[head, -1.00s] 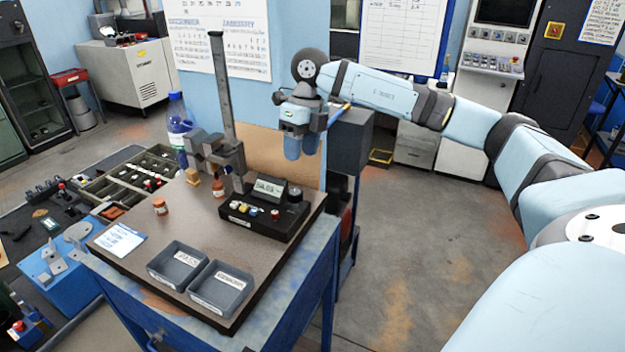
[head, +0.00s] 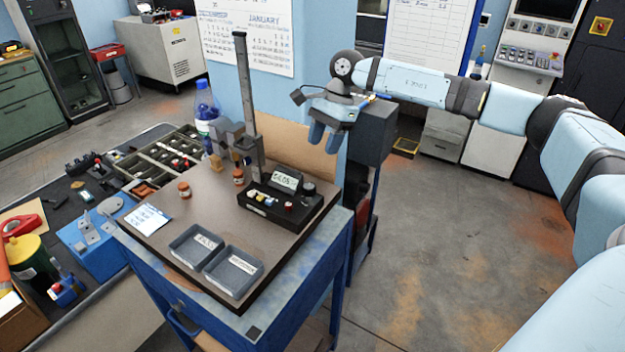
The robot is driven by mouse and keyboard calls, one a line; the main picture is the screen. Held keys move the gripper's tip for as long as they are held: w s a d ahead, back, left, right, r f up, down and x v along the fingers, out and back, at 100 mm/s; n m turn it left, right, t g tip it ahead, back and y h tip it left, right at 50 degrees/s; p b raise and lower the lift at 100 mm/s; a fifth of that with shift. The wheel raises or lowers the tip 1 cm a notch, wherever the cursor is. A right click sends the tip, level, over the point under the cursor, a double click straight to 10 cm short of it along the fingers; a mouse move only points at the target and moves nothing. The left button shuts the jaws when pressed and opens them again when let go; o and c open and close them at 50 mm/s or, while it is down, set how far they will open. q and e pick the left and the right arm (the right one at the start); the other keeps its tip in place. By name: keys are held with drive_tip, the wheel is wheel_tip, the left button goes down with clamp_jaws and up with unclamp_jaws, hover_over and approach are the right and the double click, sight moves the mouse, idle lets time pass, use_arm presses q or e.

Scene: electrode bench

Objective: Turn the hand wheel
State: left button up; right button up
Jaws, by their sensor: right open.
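I cannot make out a hand wheel for certain. A tall dark post stand (head: 243,95) with a grey carriage (head: 235,140) rises from the back of the bench top. Beside it is a black box (head: 280,203) with a small display, coloured buttons and a dark round knob (head: 309,188). My right gripper (head: 324,142) is open and empty. Its two blue fingers point down, above the back right of the bench, to the right of the post and apart from it. My left gripper is not in view.
Two grey trays (head: 198,246) (head: 236,271) sit at the bench's front. Small orange-brown jars (head: 184,189) (head: 238,176) and a blue-capped bottle (head: 204,108) stand near the stand. The floor to the right is clear.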

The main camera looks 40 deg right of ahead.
sight(310, 185)
drive_tip(key=p+x, duration=0.2)
drive_tip(key=x, duration=0.7)
drive_tip(key=shift+a+f+p, duration=0.1)
drive_tip(key=shift+f+p, duration=0.15)
drive_tip(key=shift+p, duration=0.1)
drive_tip(key=shift+a+f, duration=0.2)
drive_tip(key=shift+f, duration=0.45)
drive_tip(key=shift+c, duration=0.8)
drive_tip(key=c, duration=0.5)
